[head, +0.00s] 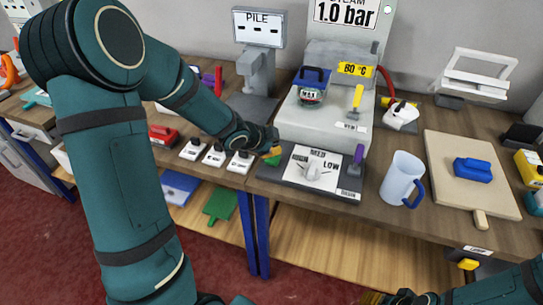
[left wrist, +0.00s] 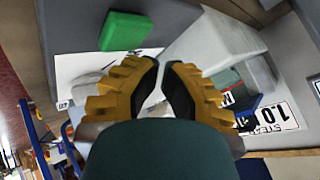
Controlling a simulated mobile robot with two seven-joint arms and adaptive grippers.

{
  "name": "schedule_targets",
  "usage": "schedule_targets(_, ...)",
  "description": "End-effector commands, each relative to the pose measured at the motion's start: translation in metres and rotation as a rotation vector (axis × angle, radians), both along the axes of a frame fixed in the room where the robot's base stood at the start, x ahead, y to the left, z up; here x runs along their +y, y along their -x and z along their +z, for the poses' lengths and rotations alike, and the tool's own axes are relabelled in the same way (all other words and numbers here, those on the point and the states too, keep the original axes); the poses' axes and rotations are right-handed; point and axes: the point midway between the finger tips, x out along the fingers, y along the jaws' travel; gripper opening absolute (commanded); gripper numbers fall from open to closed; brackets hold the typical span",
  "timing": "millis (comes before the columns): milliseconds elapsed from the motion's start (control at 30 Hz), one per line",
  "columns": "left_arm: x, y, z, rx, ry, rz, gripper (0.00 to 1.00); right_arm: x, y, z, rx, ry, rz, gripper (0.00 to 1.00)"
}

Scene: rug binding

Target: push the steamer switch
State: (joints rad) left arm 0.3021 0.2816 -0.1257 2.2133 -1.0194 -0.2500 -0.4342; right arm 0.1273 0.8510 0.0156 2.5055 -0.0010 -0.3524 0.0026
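The steamer's dark control panel (head: 268,172) lies on the bench in front of the grey steamer body (head: 290,122). My left gripper (head: 274,151) is just above the green block in the head view; contact cannot be told. Its yellow fingers (left wrist: 160,66) nearly meet, with nothing seen between them. My right gripper (head: 380,298) is partly cut off at the bottom edge.
A purple lever (head: 358,156) stands at the panel's right end. A white jug (head: 401,178) stands right of it. White switches (head: 215,155) line the bench to the left. A blue iron (head: 310,83) and yellow-handled tool (head: 357,97) are on the steamer.

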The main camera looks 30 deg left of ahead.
Motion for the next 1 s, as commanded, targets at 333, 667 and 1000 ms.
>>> schedule_targets(333, 0.000, 0.000, 0.019, 0.000, 0.000, 0.000, 0.00, 0.000, 0.000, 0.019, 0.000, 0.000, 0.000, 0.47)
schedule_targets(667, 0.000, 0.000, 0.049, 0.000, 0.000, 0.000, 0.00, 0.000, 0.000, 0.049, 0.000, 0.000, 0.000, 0.47)
schedule_targets(1000, 0.000, 0.000, 0.060, 0.000, 0.000, 0.000, 0.00, 0.000, 0.000, 0.060, 0.000, 0.000, 0.000, 0.47)
